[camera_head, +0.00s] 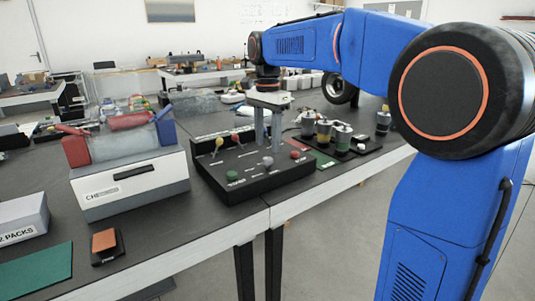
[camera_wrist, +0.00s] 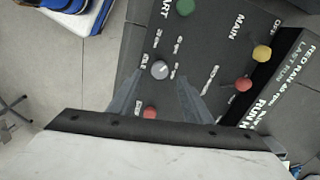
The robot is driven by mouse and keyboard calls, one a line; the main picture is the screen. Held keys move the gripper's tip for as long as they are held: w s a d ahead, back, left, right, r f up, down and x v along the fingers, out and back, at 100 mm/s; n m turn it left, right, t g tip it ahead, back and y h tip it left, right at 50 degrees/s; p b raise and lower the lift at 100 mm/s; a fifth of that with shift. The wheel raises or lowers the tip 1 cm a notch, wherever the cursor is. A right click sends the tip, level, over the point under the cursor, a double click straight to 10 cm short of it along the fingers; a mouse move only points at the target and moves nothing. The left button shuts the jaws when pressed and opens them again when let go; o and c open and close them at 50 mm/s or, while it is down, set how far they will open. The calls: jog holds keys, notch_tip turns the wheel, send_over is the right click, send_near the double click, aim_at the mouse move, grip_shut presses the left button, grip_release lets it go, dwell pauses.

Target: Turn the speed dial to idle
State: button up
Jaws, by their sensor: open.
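The black control box (camera_head: 240,187) stands on the dark bench. Its grey speed dial (camera_head: 268,161) also shows in the wrist view (camera_wrist: 160,69), with small white labels around it; one at its left seems to read IDLE. My gripper (camera_head: 267,143) points down over the box, fingers apart. In the wrist view my gripper (camera_wrist: 158,77) has one fingertip on each side of the dial. I see a gap on both sides and cannot tell whether the tips reach down to its height. Where the dial's pointer stands is too small to read surely.
A green button (camera_wrist: 185,7) and a red button (camera_wrist: 149,112) flank the dial. Levers with a yellow ball (camera_wrist: 262,52) and a red ball (camera_wrist: 243,84) rise behind. A white case (camera_head: 132,185) stands left of the box, a tray of canisters (camera_head: 341,140) right.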

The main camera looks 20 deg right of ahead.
aim_at(268, 158)
jog(key=shift+f, duration=2.45)
jog(key=shift+c, duration=0.7)
jog(key=c, duration=0.9)
